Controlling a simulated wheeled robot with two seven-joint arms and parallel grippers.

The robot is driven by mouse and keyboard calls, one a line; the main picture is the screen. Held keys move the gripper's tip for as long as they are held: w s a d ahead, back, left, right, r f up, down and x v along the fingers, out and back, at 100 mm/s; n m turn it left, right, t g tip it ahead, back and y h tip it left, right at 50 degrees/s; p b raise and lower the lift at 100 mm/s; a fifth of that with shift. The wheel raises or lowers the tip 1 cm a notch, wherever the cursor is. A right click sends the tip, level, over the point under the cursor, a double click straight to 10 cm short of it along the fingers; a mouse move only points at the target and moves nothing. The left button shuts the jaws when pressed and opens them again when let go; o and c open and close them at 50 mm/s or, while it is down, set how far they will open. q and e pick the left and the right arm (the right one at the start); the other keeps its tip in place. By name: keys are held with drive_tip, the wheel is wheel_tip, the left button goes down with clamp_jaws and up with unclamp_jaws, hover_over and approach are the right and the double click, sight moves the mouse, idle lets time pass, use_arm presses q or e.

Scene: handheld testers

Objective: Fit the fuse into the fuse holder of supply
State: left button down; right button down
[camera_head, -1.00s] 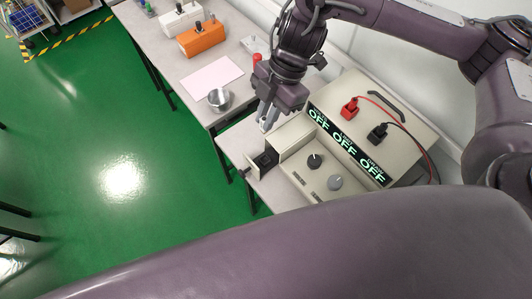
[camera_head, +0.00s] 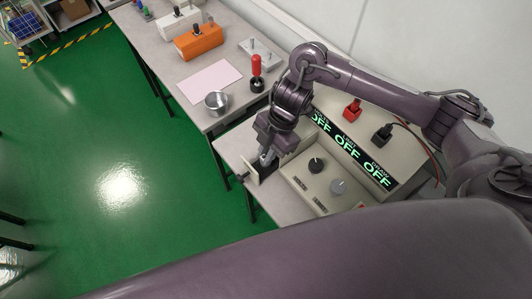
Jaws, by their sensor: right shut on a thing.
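The supply (camera_head: 300,178) is a beige box with green "OFF" displays, knobs and red and black plugs on top. Its fuse holder, a black block (camera_head: 264,168) behind a beige front plate (camera_head: 251,173), stands out at the supply's left end. My right gripper (camera_head: 267,159) points down right over this fuse holder, its fingers close together. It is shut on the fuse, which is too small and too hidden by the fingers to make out. I cannot tell whether the fuse touches the holder. My left gripper is not in view.
A metal cup (camera_head: 216,101), a pink sheet (camera_head: 210,81), a red-handled tool (camera_head: 256,70) and an orange tester (camera_head: 199,42) are on the bench behind. The supply's red plug (camera_head: 352,109) and black plug (camera_head: 382,133) stand close to my right arm.

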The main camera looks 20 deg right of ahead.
drive_tip(key=shift+f, duration=0.1)
drive_tip(key=c, duration=1.4)
unclamp_jaws()
drive_tip(key=shift+c, duration=0.2)
drive_tip(key=shift+r, duration=0.35)
drive_tip(key=p+v, duration=0.2)
drive_tip(key=v, duration=0.9)
drive_tip(key=shift+d+r, duration=0.2)
drive_tip(key=shift+r, duration=0.05)
drive_tip(key=shift+s+f, duration=0.1)
